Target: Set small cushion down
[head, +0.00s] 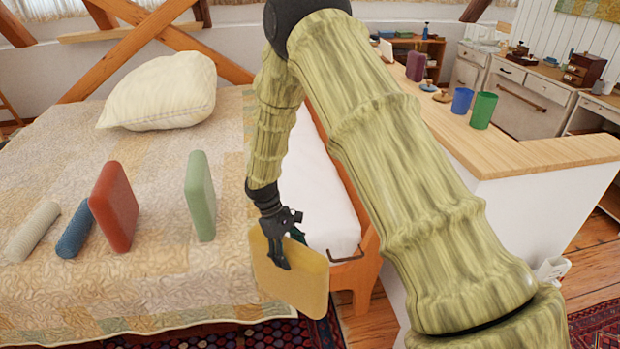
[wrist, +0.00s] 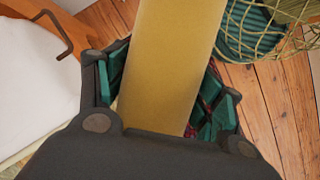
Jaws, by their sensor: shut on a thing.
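A yellow small cushion (head: 296,284) is held in my gripper (head: 280,250) near the right front edge of the bed. The gripper is shut on the cushion's upper edge, and the cushion hangs tilted below it. In the wrist view the yellow cushion (wrist: 165,65) stands between the two green-padded fingers (wrist: 165,105). The cushion covers part of the bed's corner in the head view, so I cannot tell if it touches the bedspread.
The bed (head: 150,285) carries a red cushion (head: 114,207), a green cushion (head: 200,196), a blue roll (head: 74,232), a cream roll (head: 34,232) and a white pillow (head: 165,90). A wooden-topped counter (head: 540,152) stands right, with blue and green cups. A net bag (wrist: 265,30) shows in the wrist view.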

